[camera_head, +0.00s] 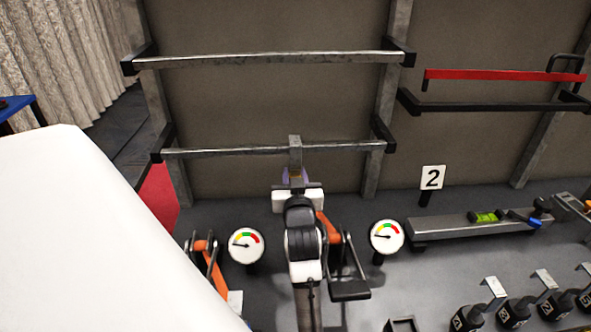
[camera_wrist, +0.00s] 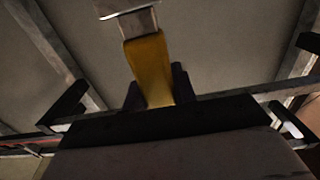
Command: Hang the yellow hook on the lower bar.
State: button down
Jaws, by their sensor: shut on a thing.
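The yellow hook (camera_wrist: 148,68) shows in the wrist view, with a yellow body and a grey metal upper part that bends at the top. My gripper (camera_wrist: 158,88) is shut on its yellow body. In the head view my gripper (camera_head: 297,186) is just below the lower bar (camera_head: 230,152), near the bar's middle. The hook's grey metal end (camera_head: 295,143) rises from my gripper and overlaps the lower bar in the picture. I cannot tell whether it touches the bar or is over it. The yellow body is mostly hidden in the head view.
An upper bar (camera_head: 260,59) runs above, on the same posts. Two gauges (camera_head: 246,246) (camera_head: 387,237) stand on the grey table either side of my arm. A red bar (camera_head: 490,75) and a black bar (camera_head: 490,106) are at right.

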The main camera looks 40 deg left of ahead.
jog(key=shift+w+a+f+b, duration=1.2)
jog(key=shift+w+a+f, duration=0.1)
jog(key=shift+a, duration=0.2)
jog(key=c, duration=1.1)
grip_release()
jog(key=shift+o, duration=0.2)
jog(key=b+v, duration=0.3)
jog(key=v, duration=1)
jog(key=shift+s+d, duration=0.25)
jog(key=shift+s, duration=0.05)
